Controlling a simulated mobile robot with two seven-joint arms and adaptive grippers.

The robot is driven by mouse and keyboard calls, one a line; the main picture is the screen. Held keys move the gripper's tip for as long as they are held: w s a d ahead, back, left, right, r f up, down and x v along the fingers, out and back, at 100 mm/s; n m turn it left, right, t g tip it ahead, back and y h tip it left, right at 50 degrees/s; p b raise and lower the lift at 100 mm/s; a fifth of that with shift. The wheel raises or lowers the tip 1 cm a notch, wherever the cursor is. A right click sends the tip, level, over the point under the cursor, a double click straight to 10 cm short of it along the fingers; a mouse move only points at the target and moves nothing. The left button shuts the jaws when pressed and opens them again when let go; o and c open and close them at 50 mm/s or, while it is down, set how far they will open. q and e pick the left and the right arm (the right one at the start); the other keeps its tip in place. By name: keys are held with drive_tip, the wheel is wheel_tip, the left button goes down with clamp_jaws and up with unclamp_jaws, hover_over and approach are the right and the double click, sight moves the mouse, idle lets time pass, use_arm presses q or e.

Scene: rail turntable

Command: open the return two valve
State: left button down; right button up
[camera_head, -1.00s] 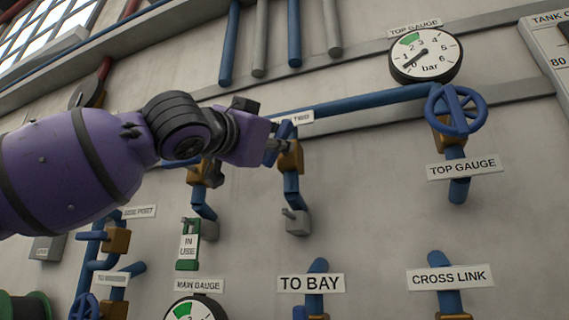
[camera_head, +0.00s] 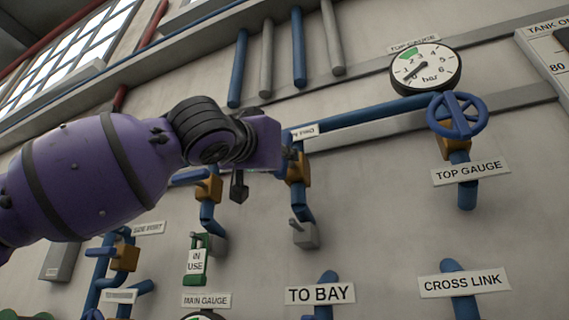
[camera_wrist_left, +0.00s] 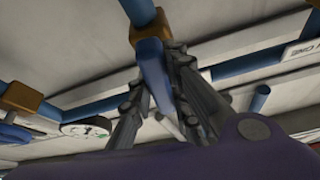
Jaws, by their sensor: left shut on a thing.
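The return two valve has a brass body (camera_head: 299,169) on a blue pipe, under a label partly covered by my arm and ending in "TWO" (camera_head: 304,131). My left gripper (camera_head: 282,160) reaches it from the left in the head view. In the left wrist view, a blue lever (camera_wrist_left: 154,74) hangs from the brass body (camera_wrist_left: 150,25) between the fingers of my left gripper (camera_wrist_left: 158,95), which is shut on it. In the head view the lever is mostly hidden by the gripper. My right gripper is not in view.
A blue handwheel (camera_head: 457,116) stands right, below a round gauge (camera_head: 426,68). Another brass valve (camera_head: 209,188) is close to the left. The wall right of the return two valve is mostly clear.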

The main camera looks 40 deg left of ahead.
use_arm(q)
drive_tip(key=shift+f, duration=0.1)
drive_tip(key=c, duration=1.6)
unclamp_jaws()
drive_tip(key=shift+c, duration=0.2)
drive_tip(key=v, duration=1.2)
